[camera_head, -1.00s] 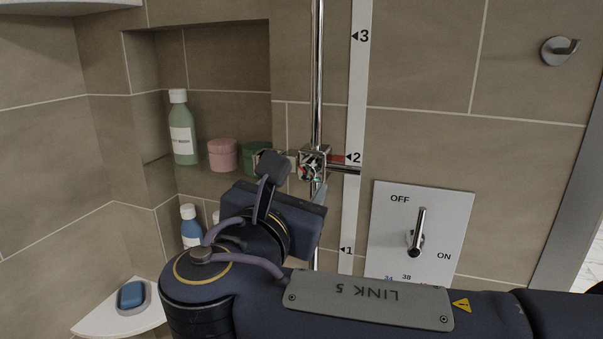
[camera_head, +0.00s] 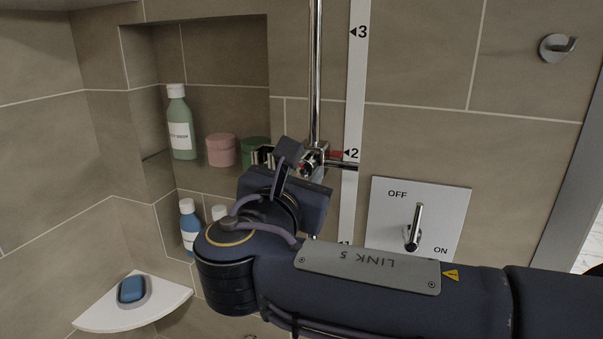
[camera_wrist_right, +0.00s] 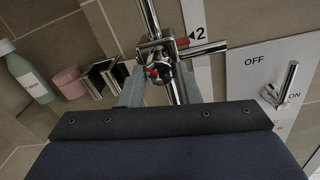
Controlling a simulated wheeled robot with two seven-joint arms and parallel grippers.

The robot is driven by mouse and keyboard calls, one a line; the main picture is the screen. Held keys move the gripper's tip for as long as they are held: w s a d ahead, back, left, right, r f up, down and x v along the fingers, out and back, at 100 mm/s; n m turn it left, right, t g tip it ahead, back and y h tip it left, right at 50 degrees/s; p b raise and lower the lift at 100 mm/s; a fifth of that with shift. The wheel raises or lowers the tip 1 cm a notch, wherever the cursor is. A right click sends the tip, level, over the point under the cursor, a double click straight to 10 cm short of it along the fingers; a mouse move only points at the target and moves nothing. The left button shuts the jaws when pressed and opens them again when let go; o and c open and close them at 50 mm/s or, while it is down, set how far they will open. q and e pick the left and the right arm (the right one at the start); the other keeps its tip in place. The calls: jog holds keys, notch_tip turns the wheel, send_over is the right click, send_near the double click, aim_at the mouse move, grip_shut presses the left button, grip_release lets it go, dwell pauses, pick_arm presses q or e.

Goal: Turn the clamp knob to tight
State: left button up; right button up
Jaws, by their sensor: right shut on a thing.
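The chrome clamp (camera_head: 317,151) sits on the vertical rail beside the mark 2 on the white scale. Its knob (camera_wrist_right: 159,72), with a red mark on it, faces me in the right wrist view; in the head view my gripper mostly covers it. My right gripper (camera_wrist_right: 160,80) has its grey fingers on either side of the knob and is shut on it. Which way the knob's mark points against the tight setting cannot be read. My left gripper is not in view.
A rectangular chrome bracket (camera_wrist_right: 104,78) stands just left of the fingers. The valve plate (camera_head: 379,216) with its lever (camera_head: 416,226) is to the right. A niche holds a green bottle (camera_head: 181,123) and a pink jar (camera_head: 221,149). A corner shelf (camera_head: 170,300) holds blue soap.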

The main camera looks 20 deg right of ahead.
jog(key=shift+f+m+b, duration=0.25)
jog(key=shift+m+b, duration=1.35)
jog(key=shift+m, duration=0.2)
jog(key=m+b, duration=0.4)
jog(key=m, duration=0.1)
jog(key=shift+m, duration=0.3)
jog(key=m+b, duration=0.3)
jog(key=m, duration=0.2)
jog(key=shift+m, duration=0.3)
jog(key=shift+a+r+m+h+b, duration=0.15)
jog(key=shift+m+h+b, duration=0.15)
jog(key=shift+m+b, duration=1.1)
jog(key=shift+m, duration=0.5)
jog(key=o, duration=1)
jog(key=shift+c, duration=0.2)
